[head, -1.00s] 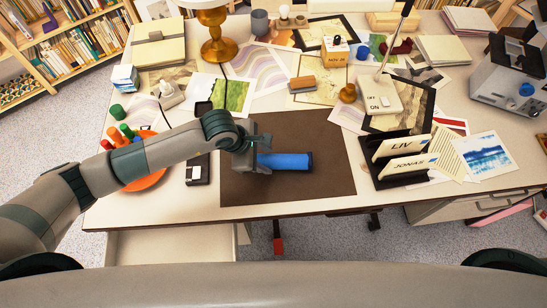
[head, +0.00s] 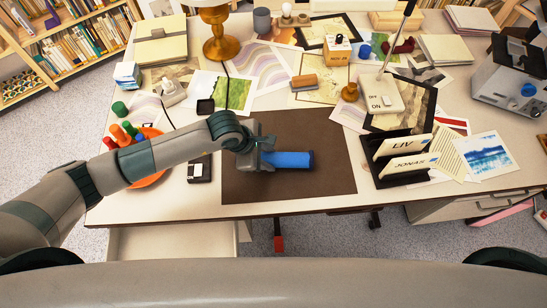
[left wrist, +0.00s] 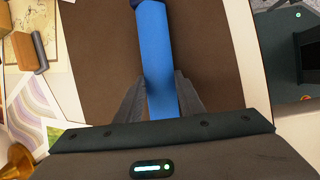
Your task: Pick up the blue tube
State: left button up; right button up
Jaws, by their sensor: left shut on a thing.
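The blue tube (head: 292,160) lies over the dark brown desk mat (head: 310,190) on the desk, its length running left to right. My left gripper (head: 266,157) is shut on the tube's left end. In the left wrist view the blue tube (left wrist: 154,50) runs up from between the two fingers (left wrist: 160,100), which close on it from both sides. Its dark end cap shows at the top edge. I cannot tell whether the tube touches the mat. My right gripper is not in view.
A black letter holder (head: 403,158) with envelopes stands right of the mat. An orange dish (head: 152,178) with coloured tubes is at the left, and a small black and white box (head: 199,169) lies beside the mat. A brass lamp (head: 219,38) stands behind. The mat's front and right are clear.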

aim_at(273, 155)
pick_arm(q)
jog(key=shift+r, duration=0.1)
